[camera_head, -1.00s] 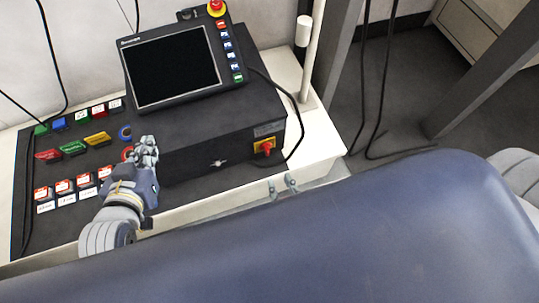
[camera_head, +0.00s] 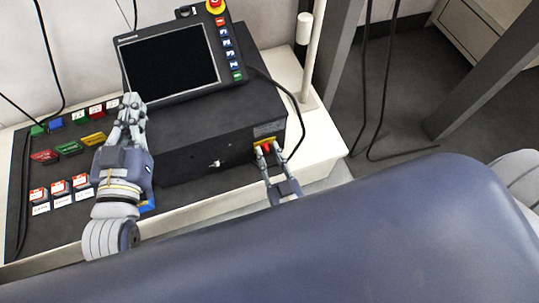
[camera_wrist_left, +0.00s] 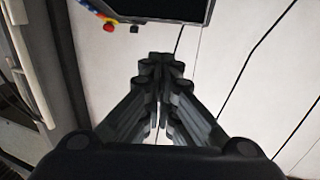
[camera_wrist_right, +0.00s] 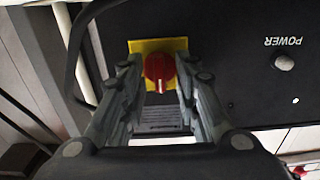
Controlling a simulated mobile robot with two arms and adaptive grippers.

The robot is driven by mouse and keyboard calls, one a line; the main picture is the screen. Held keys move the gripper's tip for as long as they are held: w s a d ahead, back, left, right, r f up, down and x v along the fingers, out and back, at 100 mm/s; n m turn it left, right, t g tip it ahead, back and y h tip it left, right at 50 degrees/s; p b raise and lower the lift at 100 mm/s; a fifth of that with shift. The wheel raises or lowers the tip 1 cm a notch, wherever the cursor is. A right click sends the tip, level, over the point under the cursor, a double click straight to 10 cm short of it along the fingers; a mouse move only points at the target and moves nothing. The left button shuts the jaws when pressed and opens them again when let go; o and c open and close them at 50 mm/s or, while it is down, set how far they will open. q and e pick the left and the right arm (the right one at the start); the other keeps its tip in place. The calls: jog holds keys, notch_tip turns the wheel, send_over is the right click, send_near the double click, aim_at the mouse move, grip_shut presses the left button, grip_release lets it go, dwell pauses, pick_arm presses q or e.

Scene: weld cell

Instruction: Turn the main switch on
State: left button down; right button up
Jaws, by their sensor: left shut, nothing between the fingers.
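The main switch is a red rotary knob (camera_wrist_right: 159,72) on a yellow plate (camera_wrist_right: 143,46), on the front of the black control box (camera_head: 215,133). The knob's ridge runs about up-down in the right wrist view. In the head view the knob (camera_head: 267,148) is partly hidden by my right gripper (camera_head: 266,151). The right gripper (camera_wrist_right: 158,66) is open, its fingers on either side of the knob, with gaps still visible between fingers and knob. My left gripper (camera_head: 132,99) is shut and empty, above the button panel; its closed fingers show in the left wrist view (camera_wrist_left: 161,62).
A screen panel (camera_head: 170,62) with a red emergency stop (camera_head: 215,6) stands on the box. A small toggle (camera_wrist_right: 284,62) marked POWER sits beside the switch. A black cable (camera_head: 299,112) hangs close by the switch. Coloured buttons (camera_head: 68,148) fill the panel at left.

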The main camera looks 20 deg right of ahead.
grip_shut()
